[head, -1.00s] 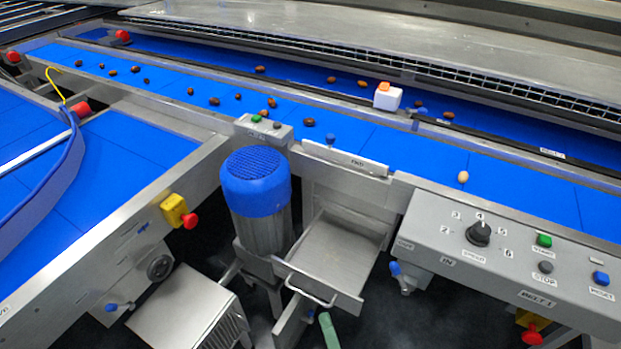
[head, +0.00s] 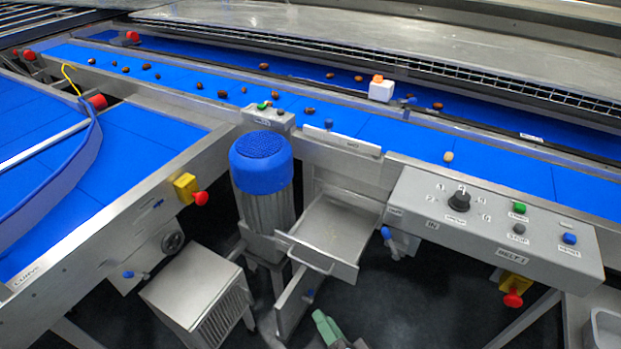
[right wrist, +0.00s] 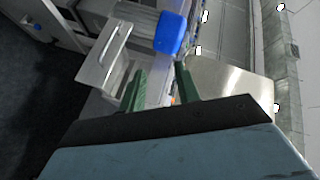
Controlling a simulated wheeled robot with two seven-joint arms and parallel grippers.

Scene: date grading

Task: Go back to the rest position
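My right gripper (head: 326,326) shows at the bottom edge of the head view, its green fingertips low in front of the steel drawer tray (head: 335,232). In the right wrist view its two green fingers (right wrist: 160,80) stand apart, with no object visible between them. My left gripper is in neither view.
A blue-topped motor (head: 262,165) stands left of the tray. A control panel (head: 425,195) with a knob and buttons is at right. Several dates lie on the blue belt (head: 380,135), plus one pale date (head: 448,157). A grey bin (head: 606,325) is at lower right.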

